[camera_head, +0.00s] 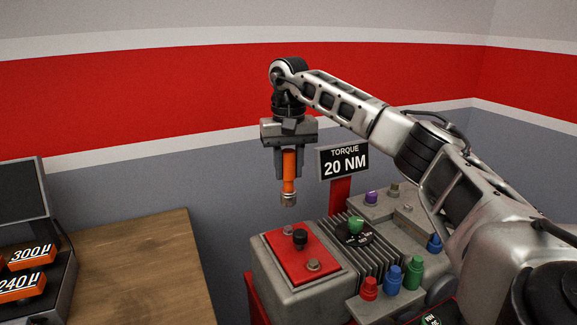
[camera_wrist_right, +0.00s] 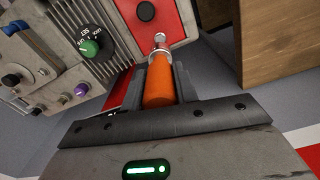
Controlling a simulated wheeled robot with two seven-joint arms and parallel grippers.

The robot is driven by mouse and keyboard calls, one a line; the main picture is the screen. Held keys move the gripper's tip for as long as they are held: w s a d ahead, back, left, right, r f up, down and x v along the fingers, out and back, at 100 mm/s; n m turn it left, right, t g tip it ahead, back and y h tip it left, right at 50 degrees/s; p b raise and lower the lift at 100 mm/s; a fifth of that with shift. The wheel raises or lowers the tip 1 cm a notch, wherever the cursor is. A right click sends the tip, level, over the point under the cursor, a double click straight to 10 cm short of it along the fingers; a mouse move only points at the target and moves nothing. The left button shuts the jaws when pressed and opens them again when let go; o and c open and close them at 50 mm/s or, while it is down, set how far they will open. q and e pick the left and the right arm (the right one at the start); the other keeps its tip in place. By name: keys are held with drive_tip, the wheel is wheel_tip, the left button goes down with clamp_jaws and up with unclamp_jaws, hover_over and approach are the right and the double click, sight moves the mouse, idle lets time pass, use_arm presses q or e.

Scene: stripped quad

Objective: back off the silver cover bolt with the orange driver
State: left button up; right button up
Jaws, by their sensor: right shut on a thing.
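My right gripper (camera_head: 289,175) is shut on the orange driver (camera_head: 289,182), which hangs upright with its silver socket end down. In the head view the socket is in the air above the red cover (camera_head: 283,258). Whether the socket touches a bolt cannot be told there. My left gripper is out of view.
The grey machine (camera_head: 285,288) has fins, a green dial knob (camera_head: 356,224) and several coloured caps on its right. A "TORQUE 20 NM" sign (camera_head: 343,160) stands behind it. A wooden table (camera_head: 150,260) and a case with orange blocks (camera_head: 22,288) are at left.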

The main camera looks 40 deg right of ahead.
sight(288, 179)
drive_tip(key=shift+f+b, duration=0.35)
drive_tip(key=shift+f, duration=0.45)
wheel_tip(288, 179, down, 3)
drive_tip(key=shift+f+b, duration=0.15)
drive_tip(key=shift+b, duration=0.5)
drive_tip(key=shift+f, duration=0.25)
drive_tip(key=m+p, duration=0.2)
drive_tip(key=m, duration=0.1)
drive_tip(key=shift+a, duration=0.1)
drive_tip(key=shift+f+m, duration=0.1)
drive_tip(key=shift+m, duration=0.7)
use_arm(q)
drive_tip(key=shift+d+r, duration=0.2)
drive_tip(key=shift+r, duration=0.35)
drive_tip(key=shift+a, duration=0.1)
